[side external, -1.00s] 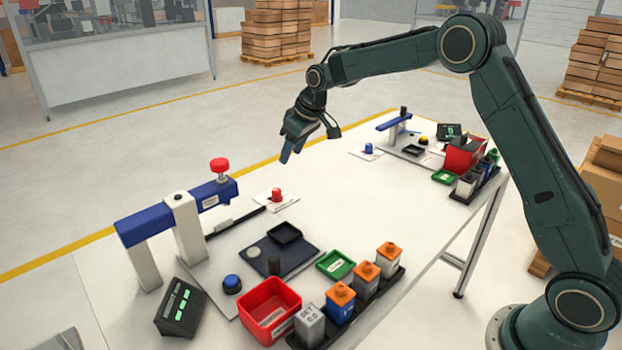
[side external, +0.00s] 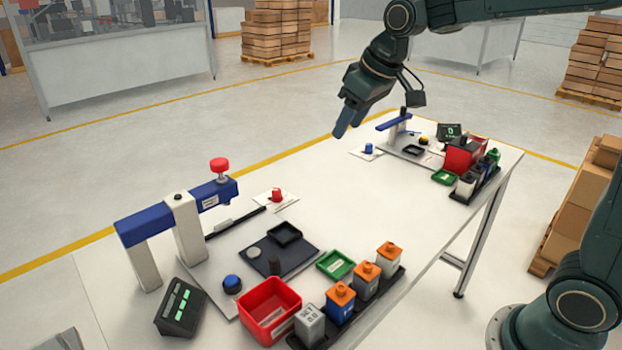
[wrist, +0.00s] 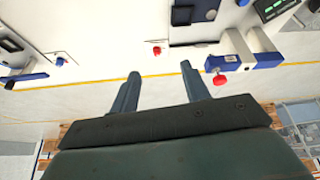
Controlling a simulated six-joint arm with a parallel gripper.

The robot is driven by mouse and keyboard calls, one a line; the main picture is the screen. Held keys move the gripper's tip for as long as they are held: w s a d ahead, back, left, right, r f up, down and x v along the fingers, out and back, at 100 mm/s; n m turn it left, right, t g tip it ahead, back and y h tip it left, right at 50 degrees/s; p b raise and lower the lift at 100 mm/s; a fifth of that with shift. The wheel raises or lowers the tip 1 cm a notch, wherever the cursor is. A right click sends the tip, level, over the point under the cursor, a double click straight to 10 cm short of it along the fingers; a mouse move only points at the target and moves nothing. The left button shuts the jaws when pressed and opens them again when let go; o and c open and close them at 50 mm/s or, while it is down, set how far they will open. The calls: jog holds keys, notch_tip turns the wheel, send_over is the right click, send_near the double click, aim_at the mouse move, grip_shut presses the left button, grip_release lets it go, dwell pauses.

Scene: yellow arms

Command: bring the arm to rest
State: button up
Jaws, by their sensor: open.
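My gripper (side external: 346,121) is open and empty, held high above the far part of the white table (side external: 320,175). In the wrist view my gripper (wrist: 158,75) shows two blue fingers spread apart with nothing between them. The fingers point down and to the left in the side view. They touch nothing that I can see.
The near station has a blue-and-white frame (side external: 187,224), a red bin (side external: 268,308), a green tray (side external: 335,264) and a rack of batteries (side external: 340,300). The far station has a blue post frame (side external: 394,124) and a red bin (side external: 459,158). The middle of the table is clear.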

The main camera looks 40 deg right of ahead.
jog(key=s+f+m, duration=0.1)
jog(key=s+f, duration=0.1)
jog(key=s, duration=2.3)
jog(key=shift+f+m+t+h, duration=0.3)
jog(key=shift+f+m, duration=0.1)
